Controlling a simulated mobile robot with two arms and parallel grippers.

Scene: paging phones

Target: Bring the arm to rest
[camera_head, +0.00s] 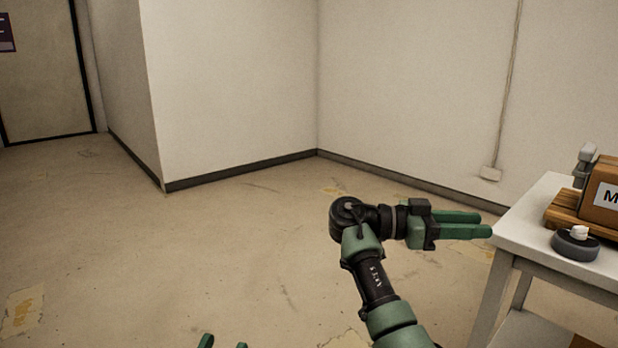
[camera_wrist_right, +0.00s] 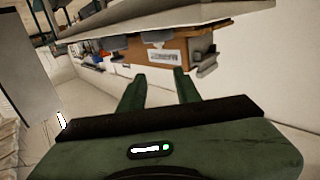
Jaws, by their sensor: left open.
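My right gripper (camera_head: 485,224) is held level in the head view, its green fingers pointing right toward the table. Its fingers stand apart with nothing between them, as the right wrist view (camera_wrist_right: 159,74) also shows. Its arm comes up from the bottom of the head view and bends at a black joint. Of my left gripper (camera_head: 224,342), only two green fingertips show at the bottom edge of the head view. They are apart, and the rest of that arm is out of view.
A white table (camera_head: 525,222) stands at the right, close to my right fingertips. On it are a wooden box (camera_head: 604,195) with a white label and a dark round object (camera_head: 575,244). The floor (camera_head: 230,250) at the left and middle is clear up to the walls.

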